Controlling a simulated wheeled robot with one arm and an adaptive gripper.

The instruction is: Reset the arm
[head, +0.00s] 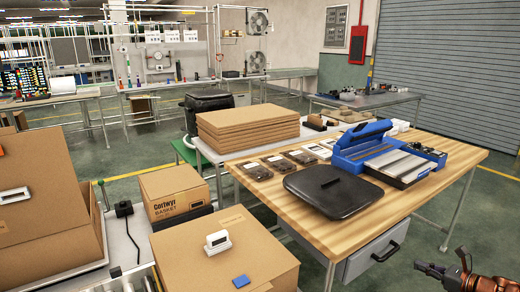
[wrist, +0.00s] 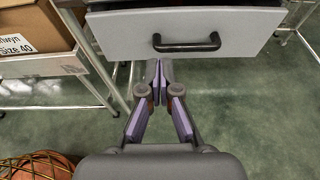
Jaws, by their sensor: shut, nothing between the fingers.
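My gripper (wrist: 160,75) is shut and empty in the wrist view, with its fingertips close together. It points toward the front of a grey drawer (wrist: 115,30) with a black bar handle (wrist: 187,43). The fingertips appear just below and left of the handle and are not around it. In the head view part of my arm (head: 450,272) shows at the lower right corner. The same drawer (head: 362,266) hangs under the wooden workbench there, and it looks slightly open.
Cardboard boxes (head: 225,258) stand at the left. In the wrist view a basket with an orange ball (wrist: 38,166) is at the lower left. Green floor is free around the gripper.

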